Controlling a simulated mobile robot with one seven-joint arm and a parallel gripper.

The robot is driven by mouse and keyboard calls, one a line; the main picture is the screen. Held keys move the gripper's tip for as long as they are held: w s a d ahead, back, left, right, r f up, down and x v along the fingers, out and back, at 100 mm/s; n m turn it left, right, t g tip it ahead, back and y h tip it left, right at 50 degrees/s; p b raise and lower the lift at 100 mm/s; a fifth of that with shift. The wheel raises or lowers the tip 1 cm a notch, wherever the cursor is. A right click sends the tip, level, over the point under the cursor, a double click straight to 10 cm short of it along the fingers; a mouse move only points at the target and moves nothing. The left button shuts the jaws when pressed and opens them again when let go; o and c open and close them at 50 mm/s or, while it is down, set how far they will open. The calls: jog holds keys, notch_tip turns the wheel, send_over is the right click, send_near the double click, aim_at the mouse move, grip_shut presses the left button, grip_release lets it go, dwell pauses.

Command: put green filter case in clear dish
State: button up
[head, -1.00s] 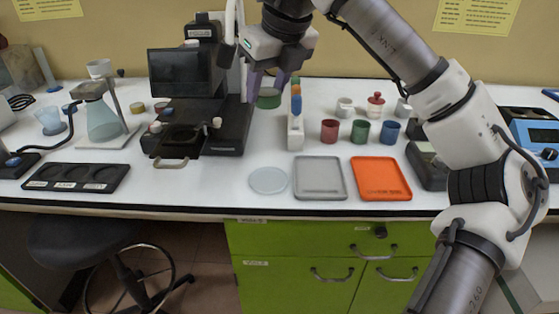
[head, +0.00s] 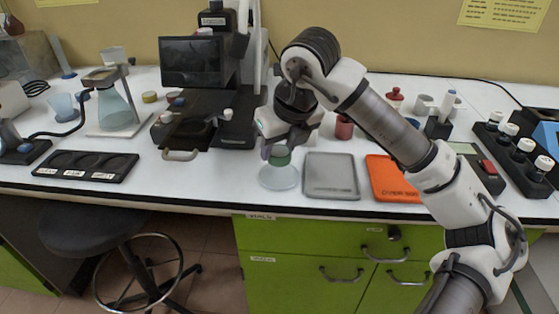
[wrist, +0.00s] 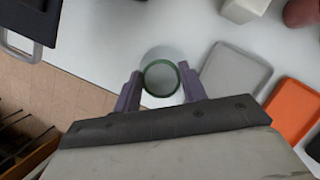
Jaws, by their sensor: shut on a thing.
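The green filter case (head: 279,156) is a short green cylinder held in my gripper (head: 277,154). In the wrist view its green ring (wrist: 160,78) sits between the two purple fingers of my gripper (wrist: 160,86), which are shut on it. The clear dish (head: 279,178) is a pale round disc on the bench. In the head view the case appears over the far part of the dish. I cannot tell whether it touches the dish. In the wrist view the dish is hard to make out around and beneath the case.
A grey tray (head: 331,177) lies right of the dish, and an orange tray (head: 392,182) lies beyond it. A microscope (head: 205,100) stands behind left. A black labelled tray (head: 86,166) lies far left. The bench front edge runs close in front of the dish.

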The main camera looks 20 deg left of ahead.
aim_at(282, 154)
jog(key=shift+f, duration=2)
jog(key=shift+f, duration=0.1)
jog(key=shift+f+b, duration=0.15)
jog(key=shift+b, duration=0.15)
jog(key=o, duration=1)
jog(key=shift+c, duration=0.2)
jog(key=shift+r, duration=0.2)
jog(key=shift+r+p, duration=0.25)
jog(key=shift+p, duration=0.15)
jog(key=v, duration=1.1)
jog(key=shift+d+r+b, duration=0.2)
jog(key=shift+r+b, duration=0.05)
jog(key=shift+b, duration=0.1)
jog(key=shift+s, duration=0.1)
